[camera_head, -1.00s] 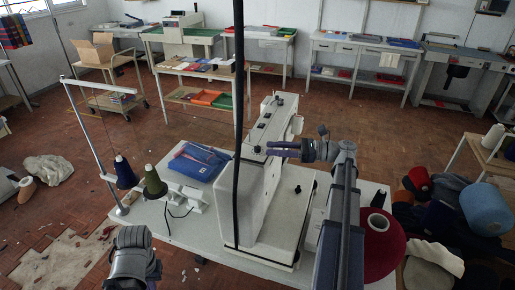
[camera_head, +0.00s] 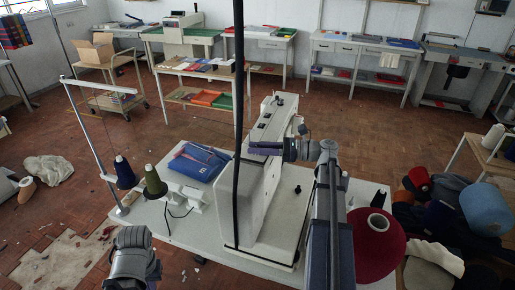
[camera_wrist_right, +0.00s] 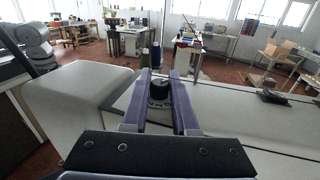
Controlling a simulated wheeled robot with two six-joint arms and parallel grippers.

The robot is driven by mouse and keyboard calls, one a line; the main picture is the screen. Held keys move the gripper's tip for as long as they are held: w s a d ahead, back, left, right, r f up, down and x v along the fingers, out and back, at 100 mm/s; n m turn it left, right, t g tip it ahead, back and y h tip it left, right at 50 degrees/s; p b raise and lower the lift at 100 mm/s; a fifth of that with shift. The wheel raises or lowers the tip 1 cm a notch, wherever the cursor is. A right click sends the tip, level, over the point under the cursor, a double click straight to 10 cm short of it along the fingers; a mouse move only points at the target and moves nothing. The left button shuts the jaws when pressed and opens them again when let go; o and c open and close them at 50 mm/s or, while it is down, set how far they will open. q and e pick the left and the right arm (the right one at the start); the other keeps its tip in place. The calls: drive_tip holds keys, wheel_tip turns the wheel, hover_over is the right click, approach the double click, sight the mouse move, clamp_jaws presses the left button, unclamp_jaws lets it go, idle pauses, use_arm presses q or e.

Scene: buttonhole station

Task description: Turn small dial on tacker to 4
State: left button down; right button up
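The tacker (camera_head: 265,190) is a large white machine on the white table in the head view. In the right wrist view its pale body (camera_wrist_right: 225,110) fills the lower part. The small dial (camera_wrist_right: 160,95) is dark with pale markings around it; I cannot read its setting. My right gripper (camera_wrist_right: 160,76) is over the machine, its two purple fingers apart, one on each side of the dial. I cannot tell whether they touch it. The right gripper also shows in the head view (camera_head: 252,148), where the dial is hidden. My left arm shows at the bottom left; its fingers do not show.
A dark vertical pole (camera_head: 237,130) stands before the tacker. A blue folded cloth (camera_head: 198,162), a dark blue cone (camera_head: 124,173) and an olive cone (camera_head: 154,183) are at left. A big dark red cone (camera_head: 377,250) is at right.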

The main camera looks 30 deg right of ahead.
clamp_jaws()
drive_tip(key=shift+w+d+n+g+y, duration=0.15)
drive_tip(key=shift+w+n+g+y, duration=0.1)
drive_tip(key=shift+n+g+y, duration=0.65)
drive_tip(key=shift+n+g, duration=0.4)
drive_tip(key=shift+g, duration=0.5)
drive_tip(key=shift+s+n+g+y, duration=0.25)
drive_tip(key=shift+n+g+y, duration=0.05)
drive_tip(key=shift+g, duration=0.3)
drive_tip(key=shift+o, duration=2.1)
unclamp_jaws()
